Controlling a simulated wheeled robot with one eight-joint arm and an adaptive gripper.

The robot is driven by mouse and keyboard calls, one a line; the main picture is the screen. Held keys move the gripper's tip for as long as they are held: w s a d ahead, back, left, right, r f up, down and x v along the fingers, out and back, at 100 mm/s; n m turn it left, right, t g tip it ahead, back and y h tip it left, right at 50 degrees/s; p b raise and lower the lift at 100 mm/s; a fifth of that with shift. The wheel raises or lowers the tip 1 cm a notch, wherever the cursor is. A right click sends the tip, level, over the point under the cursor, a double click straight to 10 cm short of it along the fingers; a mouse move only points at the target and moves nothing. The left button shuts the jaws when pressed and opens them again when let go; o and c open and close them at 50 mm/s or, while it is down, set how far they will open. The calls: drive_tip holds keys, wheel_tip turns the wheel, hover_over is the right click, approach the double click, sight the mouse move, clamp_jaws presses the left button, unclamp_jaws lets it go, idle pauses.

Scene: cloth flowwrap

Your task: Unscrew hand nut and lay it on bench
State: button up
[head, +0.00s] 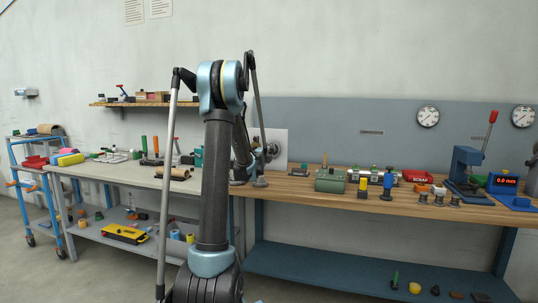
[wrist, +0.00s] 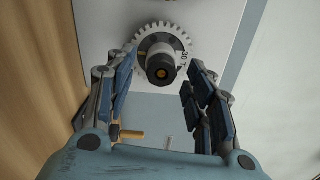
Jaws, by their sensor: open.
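Nothing is held. In the head view the plate (head: 280,141) stands at the back of the wooden bench (head: 328,198). My arm hides most of the gripper and nut there.
A brass-coloured peg (wrist: 131,135) shows below the nut in the wrist view. On the bench, a green cylinder-shaped item (head: 330,181), a red scrap tray (head: 418,176) and a blue press (head: 466,165) stand to the right. Some bare wood lies along the front edge.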

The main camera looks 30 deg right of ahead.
drive_tip(key=v, duration=1)
drive_tip(key=shift+a, duration=0.2)
